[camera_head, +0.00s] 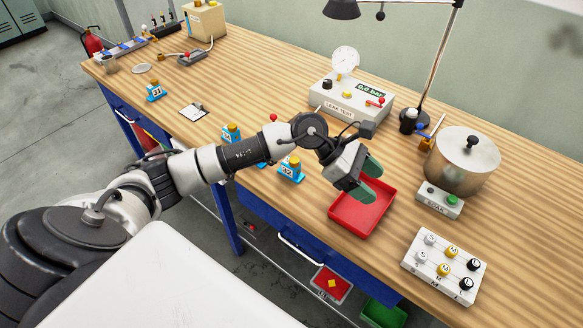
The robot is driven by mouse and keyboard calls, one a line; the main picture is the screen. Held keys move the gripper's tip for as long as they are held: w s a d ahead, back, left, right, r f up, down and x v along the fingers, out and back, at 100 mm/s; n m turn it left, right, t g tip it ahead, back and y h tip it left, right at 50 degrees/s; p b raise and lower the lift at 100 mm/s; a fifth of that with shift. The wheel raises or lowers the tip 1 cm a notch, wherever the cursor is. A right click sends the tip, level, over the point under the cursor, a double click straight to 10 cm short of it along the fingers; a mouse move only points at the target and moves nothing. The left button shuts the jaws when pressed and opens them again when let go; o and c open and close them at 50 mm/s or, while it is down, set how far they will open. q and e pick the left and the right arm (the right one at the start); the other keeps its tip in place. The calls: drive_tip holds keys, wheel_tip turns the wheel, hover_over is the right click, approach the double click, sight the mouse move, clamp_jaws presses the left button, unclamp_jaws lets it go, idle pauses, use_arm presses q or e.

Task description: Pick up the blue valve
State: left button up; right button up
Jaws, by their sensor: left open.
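Several small blue valve-like blocks with numbered faces stand on the wooden bench. A blue block with a dark top (155,92) stands at the far left. Another blue piece is mostly hidden behind my left arm. I cannot tell which one is the blue valve of the task. My left gripper (372,179) is open, with green-grey fingers, above the red tray (340,222), to the right of the blocks. It appears empty. My right gripper is out of view.
A knob panel (444,267) lies at the front right.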

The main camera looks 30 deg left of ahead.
use_arm(q)
drive_tip(key=w+a+f+m+g+y, duration=0.1)
drive_tip(key=w+a+f+m+y, duration=0.1)
drive_tip(key=a+y, duration=0.6)
drive_tip(key=r+m+g+y, duration=0.1)
drive_tip(key=r+y, duration=0.1)
drive_tip(key=y, duration=0.1)
hover_over(292, 158)
drive_tip(key=shift+s+a+f, duration=0.1)
drive_tip(key=shift+s+a, duration=0.1)
drive_tip(key=shift+s, duration=0.05)
wheel_tip(292, 158, down, 5)
drive_tip(key=shift+r+p, duration=0.2)
drive_tip(key=shift+p, duration=0.35)
wheel_tip(292, 158, down, 5)
drive_tip(key=shift+w+d+r+p, duration=0.15)
drive_tip(key=shift+p, duration=0.85)
drive_tip(key=shift+f, duration=0.5)
drive_tip(key=c, duration=1.1)
drive_tip(key=shift+w+r, duration=0.1)
